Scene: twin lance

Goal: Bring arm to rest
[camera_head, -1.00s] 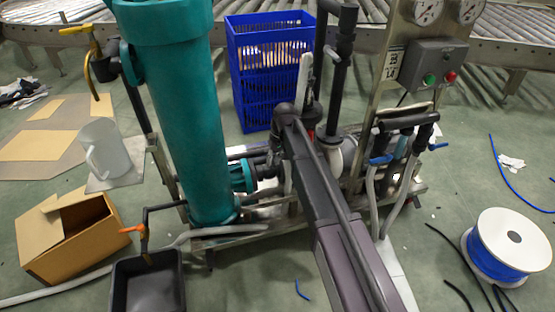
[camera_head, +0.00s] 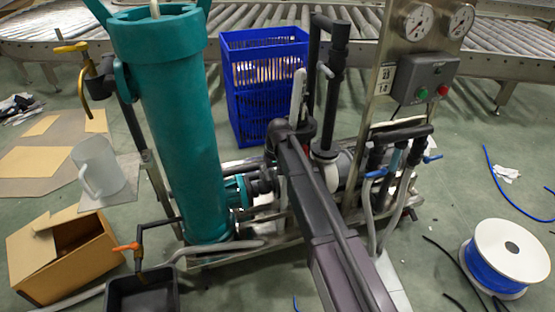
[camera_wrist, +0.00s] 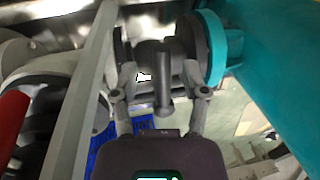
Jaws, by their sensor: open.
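My arm (camera_head: 325,230) reaches from the bottom of the head view toward the pump skid, its far end beside the grey pipework. My gripper (camera_wrist: 160,80) shows in the wrist view with its two fingers spread apart. A dark grey rod-like part (camera_wrist: 163,80) shows between the fingers; I cannot tell whether they touch it. A teal flange (camera_wrist: 212,48) is just right of the fingers. In the head view the gripper's fingers cannot be made out among the dark pipes.
A tall teal vessel (camera_head: 175,130) stands left of my arm. A gauge panel (camera_head: 425,80) and hoses are on the right. A blue crate (camera_head: 262,95) stands behind. A cardboard box (camera_head: 75,255), black bin (camera_head: 143,292), white jug (camera_head: 98,165) and cable spool (camera_head: 510,245) are on the floor.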

